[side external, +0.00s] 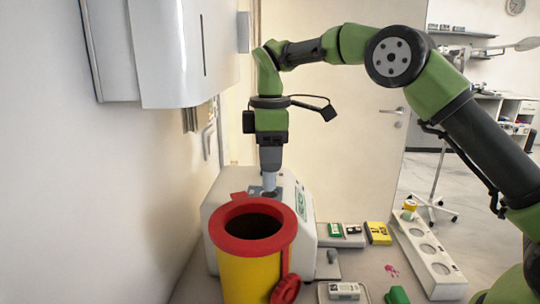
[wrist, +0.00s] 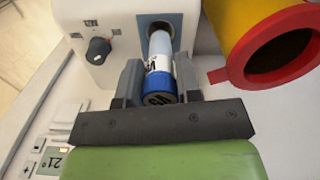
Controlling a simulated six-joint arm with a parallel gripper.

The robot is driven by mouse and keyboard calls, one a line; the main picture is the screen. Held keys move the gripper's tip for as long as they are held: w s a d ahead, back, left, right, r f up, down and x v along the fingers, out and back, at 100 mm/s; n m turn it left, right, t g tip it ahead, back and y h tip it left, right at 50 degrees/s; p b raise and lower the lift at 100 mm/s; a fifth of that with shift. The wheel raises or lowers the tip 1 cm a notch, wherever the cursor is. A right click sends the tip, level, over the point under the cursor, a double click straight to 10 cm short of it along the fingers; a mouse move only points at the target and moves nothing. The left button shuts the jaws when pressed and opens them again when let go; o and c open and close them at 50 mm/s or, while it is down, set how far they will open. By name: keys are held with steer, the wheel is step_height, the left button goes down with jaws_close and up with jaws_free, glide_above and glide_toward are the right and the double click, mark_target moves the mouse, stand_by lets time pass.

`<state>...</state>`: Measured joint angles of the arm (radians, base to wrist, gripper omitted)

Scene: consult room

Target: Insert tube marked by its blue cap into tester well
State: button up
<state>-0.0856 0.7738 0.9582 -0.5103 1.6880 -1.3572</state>
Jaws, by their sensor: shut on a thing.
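The blue-capped tube (wrist: 160,58) is held at its blue cap (wrist: 160,86) between the two fingers of my gripper (wrist: 158,84) in the wrist view. Its far end reaches the dark opening of the tester well (wrist: 146,22); how deep it sits is hidden. The white tester (wrist: 108,15) also shows in the side external view (side external: 303,211), behind a bin. There my gripper (side external: 270,163) points straight down over the tester's top, with the pale tube (side external: 269,181) upright below it. The cap is not distinct in that view.
A yellow bin with a red rim (side external: 225,226) stands close in front of the tester. A white rack (side external: 442,268) with round holes and a yellow-topped item (side external: 409,206) is at right. A yellow box (side external: 378,233) and a green object (side external: 398,295) lie between. A white wall unit (side external: 175,50) hangs at left.

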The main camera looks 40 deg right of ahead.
mark_target(270, 190)
steer(key=shift+f, duration=0.1)
steer(key=shift+f, duration=2.35)
steer(key=o, duration=1)
step_height(270, 190, up, 8)
steer(key=shift+r, duration=0.95)
